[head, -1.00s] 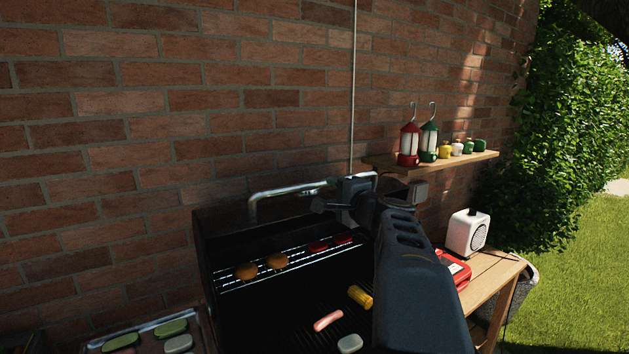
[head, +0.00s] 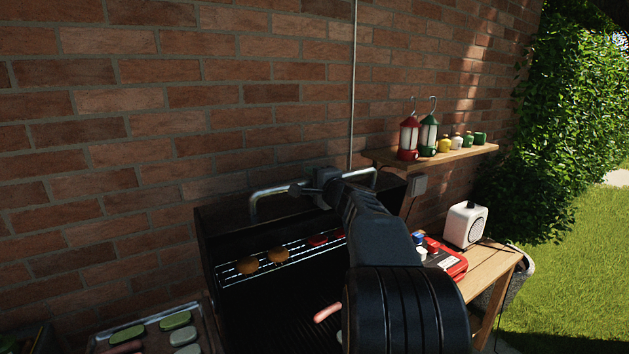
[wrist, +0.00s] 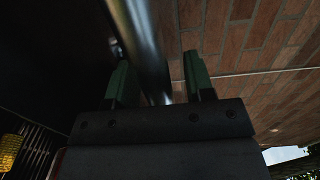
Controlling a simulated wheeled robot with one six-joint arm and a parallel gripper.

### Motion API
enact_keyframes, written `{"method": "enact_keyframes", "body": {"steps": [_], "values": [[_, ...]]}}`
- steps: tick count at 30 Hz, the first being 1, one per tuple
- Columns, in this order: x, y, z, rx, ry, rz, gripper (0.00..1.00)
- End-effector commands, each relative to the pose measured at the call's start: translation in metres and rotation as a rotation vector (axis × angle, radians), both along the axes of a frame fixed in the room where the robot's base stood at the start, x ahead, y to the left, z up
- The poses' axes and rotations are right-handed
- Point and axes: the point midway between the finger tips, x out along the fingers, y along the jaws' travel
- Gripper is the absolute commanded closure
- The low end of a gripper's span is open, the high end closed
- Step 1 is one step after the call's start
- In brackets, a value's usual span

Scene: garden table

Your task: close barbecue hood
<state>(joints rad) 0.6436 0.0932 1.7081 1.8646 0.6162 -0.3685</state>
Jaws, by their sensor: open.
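The barbecue hood (head: 222,218) is black and stands raised at the back of the grill, in front of the brick wall. Its silver bar handle (head: 265,198) runs along the top; my gripper and arm cover its middle in the head view. My gripper (head: 306,188) is at this handle. In the wrist view, my gripper's (wrist: 160,80) two green fingers are apart, with the handle bar (wrist: 146,45) passing between them. Whether either finger touches the bar I cannot tell.
A food tray (head: 98,340) is at the lower left. A wooden side table (head: 493,268) with a red case (head: 455,267) and white speaker (head: 466,225) stands right. A shelf (head: 470,155) holds lanterns.

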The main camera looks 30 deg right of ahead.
Motion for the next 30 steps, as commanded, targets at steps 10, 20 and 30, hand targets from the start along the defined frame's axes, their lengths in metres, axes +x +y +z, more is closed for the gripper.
{"method": "enact_keyframes", "body": {"steps": [10, 20, 30], "values": [[-0.0004, 0.0, 0.0001, 0.0, 0.0, 0.0, 0.8], [-0.0004, 0.0, 0.0, 0.0, 0.0, 0.0, 1.0], [-0.0087, -0.003, -0.0065, -0.003, -0.018, -0.007, 1.0]]}}
